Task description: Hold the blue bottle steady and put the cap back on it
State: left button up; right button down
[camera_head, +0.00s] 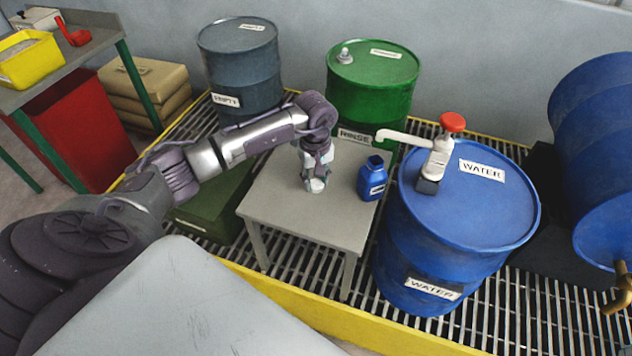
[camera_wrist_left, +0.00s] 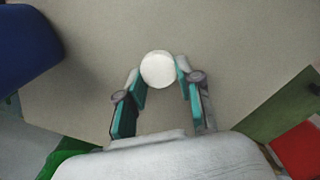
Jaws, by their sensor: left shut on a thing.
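The blue bottle (camera_head: 372,178) stands upright and uncapped on the small grey table (camera_head: 270,215), near its right back side. The white round cap (camera_head: 316,185) is at my left gripper's fingertips, left of the bottle. In the left wrist view the cap (camera_wrist_left: 159,69) sits between the teal finger pads. My left gripper (camera_head: 316,178) points down and is shut on the cap, low at the table top; I cannot tell whether the cap touches the table. The left gripper also shows in the left wrist view (camera_wrist_left: 160,82). My right gripper is not in view.
A blue water drum (camera_head: 465,215) with a red-topped pump (camera_head: 440,150) stands right of the table, its spout reaching over toward the bottle. A green rinse drum (camera_head: 372,85) and a dark drum (camera_head: 240,65) stand behind. The table's front is clear.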

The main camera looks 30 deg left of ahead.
aim_at(317, 182)
pick_arm(q)
jog(key=shift+r, duration=0.15)
notch_tip(317, 182, up, 4)
jog(key=shift+d+r+b, duration=0.1)
jog(key=shift+d+b, duration=0.05)
jog(key=shift+b, duration=0.2)
jog(key=d+r, duration=0.2)
jog(key=d, duration=0.1)
jog(key=s+d+r, duration=0.1)
jog(key=d+r, duration=0.1)
jog(key=d, duration=0.2)
jog(key=s+d+r+b, duration=0.1)
jog(key=d+r, duration=0.1)
jog(key=d, duration=0.2)
jog(key=shift+d+r, duration=0.15)
jog(key=shift+r, duration=0.1)
jog(key=s+m, duration=0.4)
jog(key=s+d+r+m, duration=0.1)
jog(key=s+m, duration=0.2)
jog(key=s, duration=0.1)
jog(key=s+d+m, duration=0.1)
jog(key=s+m, duration=0.3)
jog(key=s, duration=0.1)
jog(key=shift+d+r+m, duration=0.15)
jog(key=shift+m, duration=0.15)
